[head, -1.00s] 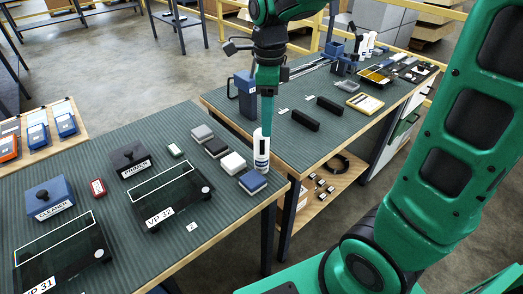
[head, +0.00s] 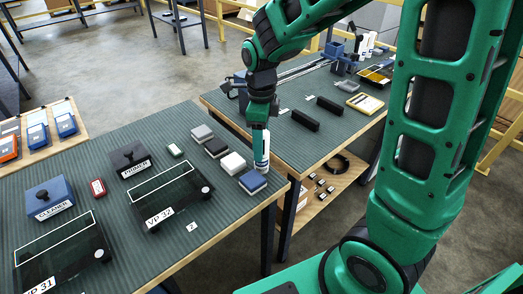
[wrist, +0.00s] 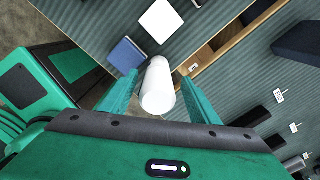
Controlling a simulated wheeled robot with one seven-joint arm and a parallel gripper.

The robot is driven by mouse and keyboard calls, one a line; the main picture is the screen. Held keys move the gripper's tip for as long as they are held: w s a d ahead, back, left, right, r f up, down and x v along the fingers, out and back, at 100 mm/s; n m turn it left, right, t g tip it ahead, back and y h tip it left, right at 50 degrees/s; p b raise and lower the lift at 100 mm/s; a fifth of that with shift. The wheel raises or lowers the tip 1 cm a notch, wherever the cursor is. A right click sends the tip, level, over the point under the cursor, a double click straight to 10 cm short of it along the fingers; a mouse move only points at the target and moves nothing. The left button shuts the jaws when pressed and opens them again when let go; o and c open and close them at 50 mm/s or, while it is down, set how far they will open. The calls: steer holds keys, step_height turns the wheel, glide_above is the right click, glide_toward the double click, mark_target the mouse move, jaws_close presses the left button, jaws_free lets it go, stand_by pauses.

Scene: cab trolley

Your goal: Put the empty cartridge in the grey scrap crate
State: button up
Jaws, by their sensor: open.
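The white cartridge (head: 263,157) with a dark blue mark stands upright near the right corner of the near table, beside a blue-topped block. My gripper (head: 259,138) points down over it from above. In the wrist view, the cartridge's white end (wrist: 158,98) lies between the two green fingers of my gripper (wrist: 160,82). The fingers are open, one on each side, with a gap to the left finger. Whether the right finger touches it I cannot tell. I cannot make out a grey scrap crate in either view.
The far table (head: 275,140) holds black bars (head: 305,121) and a yellow tray (head: 365,103). A narrow gap separates the tables.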

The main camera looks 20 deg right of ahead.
steer(key=shift+f, duration=0.75)
steer(key=shift+c, duration=0.7)
jaws_close()
steer(key=shift+r, duration=0.1)
